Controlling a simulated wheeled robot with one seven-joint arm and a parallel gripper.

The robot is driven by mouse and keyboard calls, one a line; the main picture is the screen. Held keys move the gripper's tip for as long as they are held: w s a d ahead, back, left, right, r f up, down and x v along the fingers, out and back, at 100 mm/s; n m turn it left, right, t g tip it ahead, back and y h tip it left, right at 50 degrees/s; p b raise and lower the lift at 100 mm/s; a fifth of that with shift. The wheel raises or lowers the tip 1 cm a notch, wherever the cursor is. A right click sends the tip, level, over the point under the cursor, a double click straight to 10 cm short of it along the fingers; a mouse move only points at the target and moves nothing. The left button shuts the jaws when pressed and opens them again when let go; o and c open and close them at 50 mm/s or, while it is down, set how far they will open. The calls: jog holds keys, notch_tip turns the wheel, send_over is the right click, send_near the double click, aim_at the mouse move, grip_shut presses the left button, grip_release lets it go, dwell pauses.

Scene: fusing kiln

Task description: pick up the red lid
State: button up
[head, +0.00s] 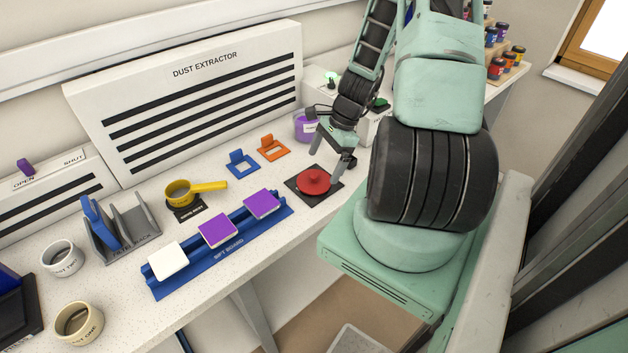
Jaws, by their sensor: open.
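The red lid (314,181) is a round disc with a small knob on top. It lies on a dark square mat (303,196) near the front edge of the bench in the head view. My gripper (327,164) is open, just above and to the right of the lid, with its fingers pointing down. One finger hangs at the lid's right side and the other is behind it. I cannot tell whether a finger touches the lid. Nothing is seen between the fingers other than the lid's area.
A purple jar (305,127) stands behind my gripper. An orange stand (273,149) and a blue stand (241,163) are to the left. A blue sift board (187,280) with tiles lies front left, beside a yellow sifter (181,193). The dust extractor (200,90) lines the back.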

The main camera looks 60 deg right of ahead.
aim_at(317, 180)
jog(key=shift+p+x, duration=0.95)
jog(key=shift+x, duration=1.55)
jog(key=shift+w+a+r, duration=0.1)
jog(key=shift+w, duration=0.05)
jog(key=c, duration=0.8)
